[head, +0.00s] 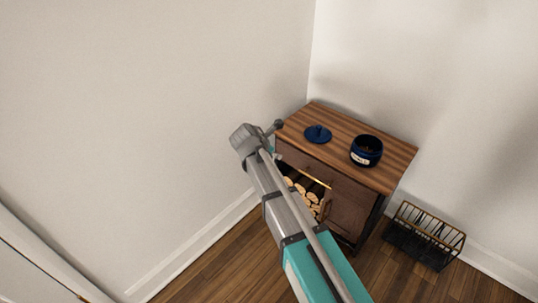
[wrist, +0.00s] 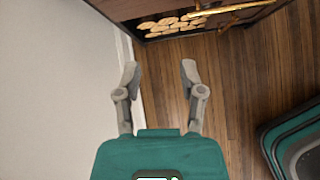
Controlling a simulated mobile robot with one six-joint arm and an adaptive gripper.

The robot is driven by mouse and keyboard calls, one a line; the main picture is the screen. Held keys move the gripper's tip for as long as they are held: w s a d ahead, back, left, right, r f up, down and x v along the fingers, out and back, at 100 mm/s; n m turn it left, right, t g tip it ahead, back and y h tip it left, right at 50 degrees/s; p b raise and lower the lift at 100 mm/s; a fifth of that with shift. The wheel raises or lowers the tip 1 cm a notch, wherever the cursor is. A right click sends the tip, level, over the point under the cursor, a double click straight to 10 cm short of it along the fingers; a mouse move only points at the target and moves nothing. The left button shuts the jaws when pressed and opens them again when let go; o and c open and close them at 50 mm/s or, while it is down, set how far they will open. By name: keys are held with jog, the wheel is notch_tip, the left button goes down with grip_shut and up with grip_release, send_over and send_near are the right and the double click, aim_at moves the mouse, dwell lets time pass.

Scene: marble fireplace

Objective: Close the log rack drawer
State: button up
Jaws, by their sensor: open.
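The log rack is a dark wooden cabinet (head: 362,212) in the room's corner, with a brown wooden top (head: 345,135). A gold bar handle (head: 317,178) shows on its front, with cut logs (head: 308,200) in a dark opening below. The handle (wrist: 232,8) and logs (wrist: 165,24) also show along the top of the wrist view. How far the drawer stands out is unclear, since my arm covers part of the front. My gripper (wrist: 159,72) is open and empty over the floor, apart from the handle. Its fingers are not clear in the head view.
A blue jar (head: 366,151) and a blue lid (head: 318,133) sit on the cabinet top. A black wire basket (head: 425,236) stands on the floor to the right. A white wall and baseboard (wrist: 128,60) run close along the left. Wooden floor (wrist: 225,80) is bare before the cabinet.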

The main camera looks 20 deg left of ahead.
jog(key=shift+s+a+n+t, duration=0.25)
jog(key=shift+a+n+t, duration=0.05)
jog(key=shift+a+n, duration=0.5)
